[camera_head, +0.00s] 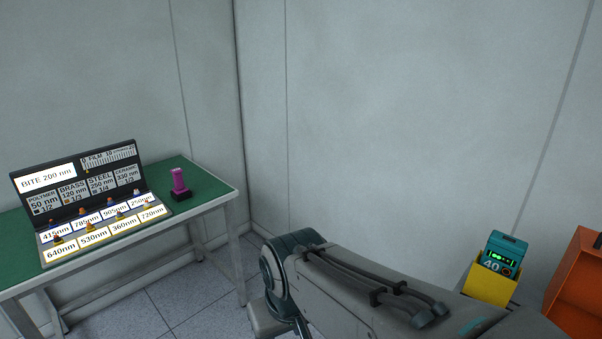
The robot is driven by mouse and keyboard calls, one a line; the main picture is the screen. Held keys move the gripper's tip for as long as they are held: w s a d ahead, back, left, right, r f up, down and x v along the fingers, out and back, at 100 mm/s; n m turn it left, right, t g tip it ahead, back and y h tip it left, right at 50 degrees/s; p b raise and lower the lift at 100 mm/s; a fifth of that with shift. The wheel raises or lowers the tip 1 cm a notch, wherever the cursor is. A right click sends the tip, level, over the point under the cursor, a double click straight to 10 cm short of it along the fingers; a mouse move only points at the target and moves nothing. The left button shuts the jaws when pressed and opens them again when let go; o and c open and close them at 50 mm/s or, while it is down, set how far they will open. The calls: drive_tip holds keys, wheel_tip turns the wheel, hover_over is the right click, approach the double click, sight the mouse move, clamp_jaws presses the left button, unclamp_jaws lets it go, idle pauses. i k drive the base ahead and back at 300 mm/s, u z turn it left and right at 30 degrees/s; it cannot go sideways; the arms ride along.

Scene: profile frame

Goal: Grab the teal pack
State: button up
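The teal pack (507,246) stands upright at the right of the head view, with its lower part inside a yellow holder (487,288). Its face carries the number 40 and small green lights. My grey arm stretches across the lower middle, just left of and in front of the holder, and hides part of that area. My gripper is not visible in this view.
An orange box (575,290) stands close to the right of the holder. At left, a green-topped table (205,187) bears an open dark case (72,160) with lit labels and a purple device (179,181) on a black base. Grey floor (185,300) shows between table and arm. Walls close off the back.

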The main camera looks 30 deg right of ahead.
sight(503, 254)
drive_tip(key=i, duration=1.85)
drive_tip(key=z, duration=2.7)
drive_tip(key=i, duration=1.2)
drive_tip(key=z, duration=2.05)
